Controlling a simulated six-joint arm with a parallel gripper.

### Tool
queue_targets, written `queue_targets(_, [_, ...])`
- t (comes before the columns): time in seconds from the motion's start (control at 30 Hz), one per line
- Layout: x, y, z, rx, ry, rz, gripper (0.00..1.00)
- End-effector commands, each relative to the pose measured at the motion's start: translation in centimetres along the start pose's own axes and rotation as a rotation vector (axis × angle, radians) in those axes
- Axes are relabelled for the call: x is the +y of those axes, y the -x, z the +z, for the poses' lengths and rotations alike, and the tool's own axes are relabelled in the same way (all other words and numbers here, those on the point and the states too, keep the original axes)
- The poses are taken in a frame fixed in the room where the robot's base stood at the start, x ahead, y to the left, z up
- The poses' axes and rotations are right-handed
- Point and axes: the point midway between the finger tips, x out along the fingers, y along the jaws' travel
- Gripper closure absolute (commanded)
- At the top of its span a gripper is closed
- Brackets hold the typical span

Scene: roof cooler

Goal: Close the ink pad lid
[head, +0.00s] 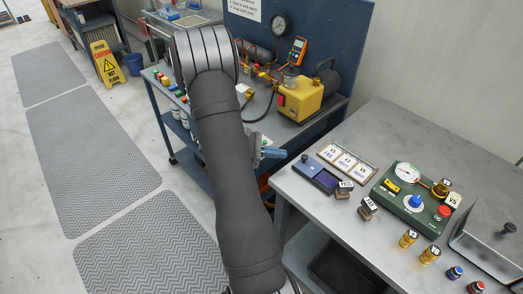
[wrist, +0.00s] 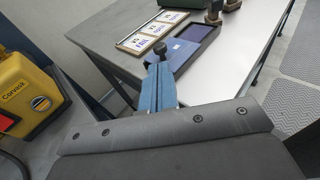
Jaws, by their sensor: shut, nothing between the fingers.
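The ink pad (head: 326,180) sits near the left edge of the grey bench, its dark purple pad uncovered. Its blue lid (head: 310,168) is open at the pad's left side, with a dark knob at its outer end. In the wrist view the ink pad (wrist: 201,36) lies beyond my gripper, with the lid (wrist: 181,52) on the near side and the knob (wrist: 160,47) just past the fingertips. My gripper (head: 281,153) has blue fingers, shut and empty, left of the lid. It also shows in the wrist view (wrist: 161,66); contact with the knob cannot be told.
A framed card strip (head: 347,163) lies behind the ink pad. Two stamps (head: 345,189) stand close to its right. A green tray (head: 412,197) with gauges and knobs sits further right. A yellow pump (head: 301,98) stands on the blue bench behind my arm.

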Motion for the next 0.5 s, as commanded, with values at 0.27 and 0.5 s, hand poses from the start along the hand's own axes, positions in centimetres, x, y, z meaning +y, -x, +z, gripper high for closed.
queue_targets(0.27, [-0.1,-4.0,0.0,0.000,0.000,-0.002,1.00])
queue_targets(0.5, [0.0,-4.7,0.0,0.001,0.000,0.000,1.00])
